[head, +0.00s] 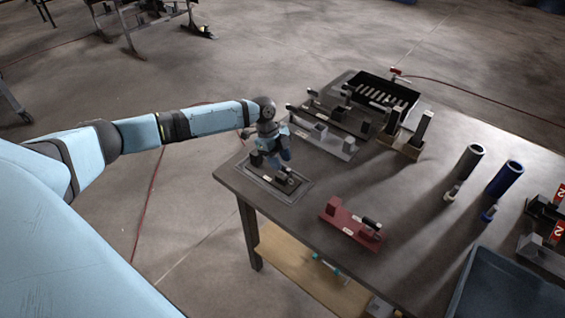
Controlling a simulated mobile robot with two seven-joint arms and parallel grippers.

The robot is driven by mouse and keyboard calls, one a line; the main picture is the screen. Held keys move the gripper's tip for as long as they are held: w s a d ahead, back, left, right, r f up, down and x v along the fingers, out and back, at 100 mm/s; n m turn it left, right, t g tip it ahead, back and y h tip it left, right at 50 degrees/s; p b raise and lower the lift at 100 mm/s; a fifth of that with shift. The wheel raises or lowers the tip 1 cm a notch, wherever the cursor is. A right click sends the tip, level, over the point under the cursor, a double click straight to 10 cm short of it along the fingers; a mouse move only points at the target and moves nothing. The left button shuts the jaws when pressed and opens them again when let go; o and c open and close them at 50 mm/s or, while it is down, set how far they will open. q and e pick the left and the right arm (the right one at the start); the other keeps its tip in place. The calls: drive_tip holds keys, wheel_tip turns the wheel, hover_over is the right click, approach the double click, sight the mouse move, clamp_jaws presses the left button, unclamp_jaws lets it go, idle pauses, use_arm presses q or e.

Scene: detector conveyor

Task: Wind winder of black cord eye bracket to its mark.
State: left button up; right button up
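A small black bracket (289,185) with a pale label sits on a grey rectangular plate (302,194) at the table's left corner. I take it to be the black cord eye bracket. My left gripper (285,158) points down just above and behind it, close to its upper part. The gripper hides some of the bracket. The winder is too small to make out, and so is its mark. I cannot tell whether the fingers are open, or whether they touch the bracket. My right gripper is not in view.
A red bracket (352,226) stands to the right on the dark table (400,210). A grey bracket (322,142), a dark one and a black slotted tray (377,98) stand behind. A black-grey cylinder (465,160), a blue cylinder (505,179) and a blue bin (510,285) are at right.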

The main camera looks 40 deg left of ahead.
use_arm(q)
drive_tip(key=shift+x, duration=1)
clamp_jaws()
drive_tip(key=shift+f+m, duration=0.1)
drive_tip(key=shift+m, duration=0.2)
